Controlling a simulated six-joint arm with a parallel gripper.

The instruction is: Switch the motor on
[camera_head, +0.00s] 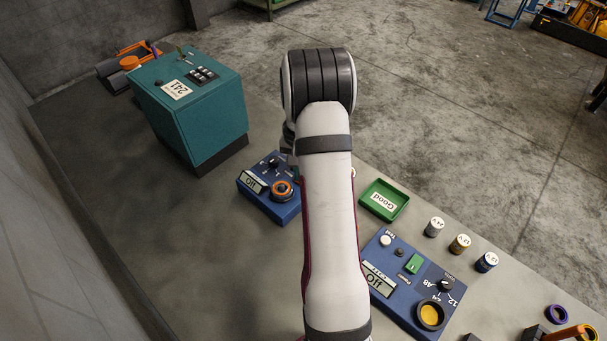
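No part is plainly labelled as the motor. A blue control box (258,208) stands left of my arm, with a display (253,183), a small black knob (274,163) and an orange-and-black round part (283,190). A second blue box (399,316) stands right of my arm, with a display (378,280), a green switch (413,264), a black dial (445,285) and a yellow round part (429,315). Both displays show upside-down text that seems to read "Off". My arm hides part of each box's surroundings. My gripper is hidden behind my wrist.
A teal cabinet (208,123) with black switches and a "241" label stands at the back left. A green "Good" tray (396,196) and several small labelled cylinders (460,243) lie to the right. Dark and purple rings (556,314) sit bottom right. The grey table's left part is clear.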

